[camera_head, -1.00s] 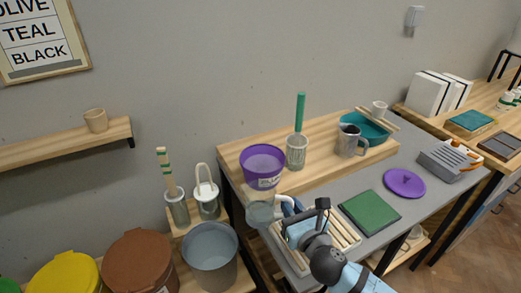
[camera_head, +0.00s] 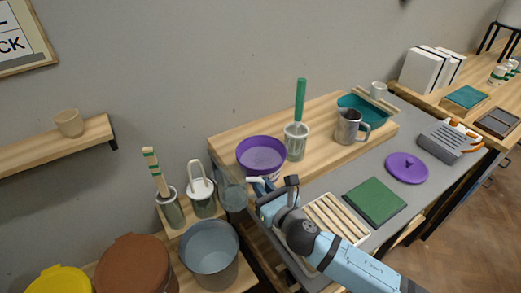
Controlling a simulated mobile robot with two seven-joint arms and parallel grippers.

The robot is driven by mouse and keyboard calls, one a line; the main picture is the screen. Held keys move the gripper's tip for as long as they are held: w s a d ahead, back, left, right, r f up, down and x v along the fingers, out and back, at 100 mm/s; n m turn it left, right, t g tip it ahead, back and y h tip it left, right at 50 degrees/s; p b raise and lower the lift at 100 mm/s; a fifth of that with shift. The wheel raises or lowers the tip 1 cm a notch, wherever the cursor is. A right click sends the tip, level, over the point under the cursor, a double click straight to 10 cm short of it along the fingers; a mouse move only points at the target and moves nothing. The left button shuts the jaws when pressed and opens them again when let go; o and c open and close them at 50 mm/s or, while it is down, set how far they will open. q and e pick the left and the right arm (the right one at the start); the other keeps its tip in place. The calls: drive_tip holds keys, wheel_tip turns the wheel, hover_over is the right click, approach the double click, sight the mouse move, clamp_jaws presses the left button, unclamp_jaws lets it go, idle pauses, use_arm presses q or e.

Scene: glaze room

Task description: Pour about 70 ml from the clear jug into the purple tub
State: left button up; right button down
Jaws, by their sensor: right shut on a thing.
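The purple tub (camera_head: 261,157) stands on the wooden riser at its left front, open at the top, with a pale surface inside. The clear jug (camera_head: 232,191) is in the air, off the left edge of the bench, left of and slightly below the tub in the picture. It looks roughly upright; how much it holds I cannot tell. My right gripper (camera_head: 262,188) is shut on the jug at its right side, in front of the tub, and hides part of the tub's lower front. My left gripper is out of view.
A holder with a green-handled tool (camera_head: 296,140), a metal pitcher (camera_head: 350,126) and a teal basin (camera_head: 372,112) stand on the riser. A purple lid (camera_head: 406,167) and green mat (camera_head: 374,201) lie on the bench. A grey bucket (camera_head: 209,253) stands below the jug.

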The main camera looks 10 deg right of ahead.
drive_tip(key=shift+w+d+r+p, duration=0.1)
drive_tip(key=shift+r+p, duration=0.4)
drive_tip(key=shift+p, duration=0.1)
drive_tip(key=r+m+p, duration=0.1)
drive_tip(key=p, duration=0.1)
drive_tip(key=r+m+g+p, duration=0.1)
drive_tip(key=p, duration=0.1)
drive_tip(key=w+d+r+p, duration=0.1)
drive_tip(key=r+p, duration=0.1)
drive_tip(key=shift+w+m, duration=0.1)
drive_tip(key=shift+m, duration=0.3)
use_arm(q)
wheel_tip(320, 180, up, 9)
drive_tip(key=p, duration=0.4)
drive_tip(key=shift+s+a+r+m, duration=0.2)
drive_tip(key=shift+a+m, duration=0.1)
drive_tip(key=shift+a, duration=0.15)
use_arm(e)
drive_tip(key=m+g, duration=0.1)
drive_tip(key=m, duration=0.1)
drive_tip(key=m+g, duration=0.2)
drive_tip(key=w+d+m+g+y, duration=0.1)
drive_tip(key=m, duration=0.1)
drive_tip(key=shift+r+g, duration=0.2)
drive_tip(key=shift+g, duration=0.1)
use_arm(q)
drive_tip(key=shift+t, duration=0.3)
use_arm(e)
drive_tip(key=shift+m, duration=0.3)
